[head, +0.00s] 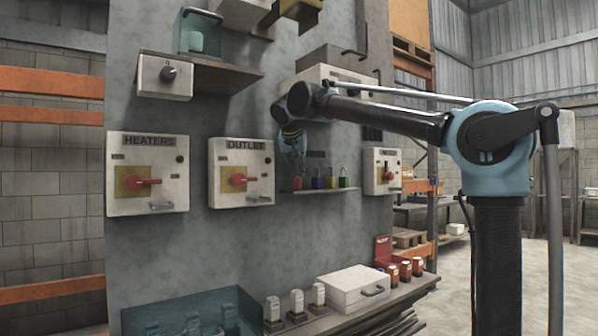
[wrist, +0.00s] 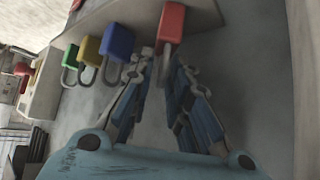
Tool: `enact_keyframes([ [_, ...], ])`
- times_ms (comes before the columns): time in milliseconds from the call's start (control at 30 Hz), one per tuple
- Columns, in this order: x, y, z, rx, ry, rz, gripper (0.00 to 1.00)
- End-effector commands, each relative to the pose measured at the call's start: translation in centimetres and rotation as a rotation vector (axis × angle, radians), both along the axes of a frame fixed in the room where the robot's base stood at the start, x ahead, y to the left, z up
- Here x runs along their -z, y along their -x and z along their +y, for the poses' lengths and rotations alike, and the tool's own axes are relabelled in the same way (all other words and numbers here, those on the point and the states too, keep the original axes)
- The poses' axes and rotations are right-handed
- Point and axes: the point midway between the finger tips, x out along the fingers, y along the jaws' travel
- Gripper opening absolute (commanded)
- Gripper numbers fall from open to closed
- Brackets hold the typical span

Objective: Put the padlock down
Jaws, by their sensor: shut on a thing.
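My gripper (wrist: 166,60) is shut on the red padlock (wrist: 172,22), its fingertips at the shackle. The padlock's body hangs beyond the fingertips, by the small shelf (wrist: 120,12); I cannot tell whether it touches the shelf. In the head view my gripper (head: 295,163) points down over the left end of the shelf (head: 325,190), with the red padlock (head: 297,184) below it. The blue padlock (wrist: 118,40), yellow padlock (wrist: 90,50) and green padlock (wrist: 70,56) stand in a row beside it, shackles up.
The shelf is on a grey panel with an OUTLET switch box (head: 241,172) to its left and another switch box (head: 382,171) to its right. A HEATERS box (head: 148,173) is farther left. A bench below carries a white case (head: 350,289) and a teal bin (head: 185,313).

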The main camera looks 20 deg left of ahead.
Motion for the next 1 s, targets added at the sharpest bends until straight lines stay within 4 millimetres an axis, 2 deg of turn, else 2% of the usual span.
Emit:
enact_keyframes([
  [267, 0.1, -0.1, -0.1, 0.001, 0.000, 0.000, 0.00],
  [300, 0.1, -0.1, -0.1, 0.001, 0.000, 0.000, 0.24],
  [333, 0.1, -0.1, -0.1, 0.001, 0.000, 0.000, 0.26],
  [733, -0.2, 0.0, -0.1, 0.001, 0.000, 0.000, 0.26],
  [867, -1.2, 1.0, -0.2, -0.001, 0.001, -0.001, 0.26],
  [1000, -3.0, 2.8, -0.3, -0.001, 0.001, -0.001, 0.26],
])
